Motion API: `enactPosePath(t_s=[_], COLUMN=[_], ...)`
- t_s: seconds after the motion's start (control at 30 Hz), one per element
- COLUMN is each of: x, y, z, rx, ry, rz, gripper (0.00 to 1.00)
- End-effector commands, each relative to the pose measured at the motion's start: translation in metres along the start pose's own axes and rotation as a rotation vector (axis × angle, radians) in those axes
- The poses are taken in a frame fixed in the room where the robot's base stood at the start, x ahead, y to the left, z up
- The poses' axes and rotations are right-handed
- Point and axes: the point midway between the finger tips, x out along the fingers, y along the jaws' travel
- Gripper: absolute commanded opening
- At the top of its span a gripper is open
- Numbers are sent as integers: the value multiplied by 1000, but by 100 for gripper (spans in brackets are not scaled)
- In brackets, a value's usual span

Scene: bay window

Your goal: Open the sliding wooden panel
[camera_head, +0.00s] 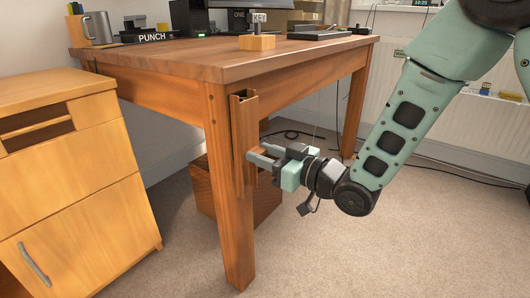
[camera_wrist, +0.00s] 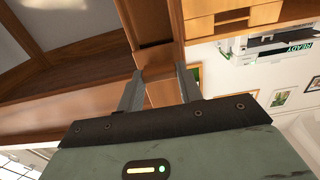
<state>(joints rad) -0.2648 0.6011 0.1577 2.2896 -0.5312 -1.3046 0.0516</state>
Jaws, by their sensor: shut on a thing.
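The sliding wooden panel (camera_head: 244,125) stands as a narrow upright piece of brown wood against the near leg of the desk. My gripper (camera_head: 262,156) reaches in from the right, its fingers level with the panel's lower half. In the wrist view my gripper (camera_wrist: 161,84) has its two fingers on either side of a small brown wooden part (camera_wrist: 161,94), and it is shut on it. This part appears to belong to the panel. The exact contact surfaces are partly hidden by the fingers.
The wooden desk (camera_head: 200,62) holds a mug (camera_head: 98,28) and a small wooden block with a key label (camera_head: 257,42). A wooden cabinet (camera_head: 80,225) stands at left. A brown box (camera_head: 205,190) sits under the desk. Carpet (camera_head: 370,250) is clear in front; cables lie behind.

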Motion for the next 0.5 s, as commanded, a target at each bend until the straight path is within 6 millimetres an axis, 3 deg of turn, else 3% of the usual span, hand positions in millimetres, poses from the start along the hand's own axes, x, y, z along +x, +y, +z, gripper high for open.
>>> enactPosePath(t_s=[0.03,0.3,0.5], x=[0,-1,0], y=[0,0,0], z=[19,88,118], rx=[2,3,1], ry=[-4,-4,-2], rz=[0,0,0], gripper=[0,0,0])
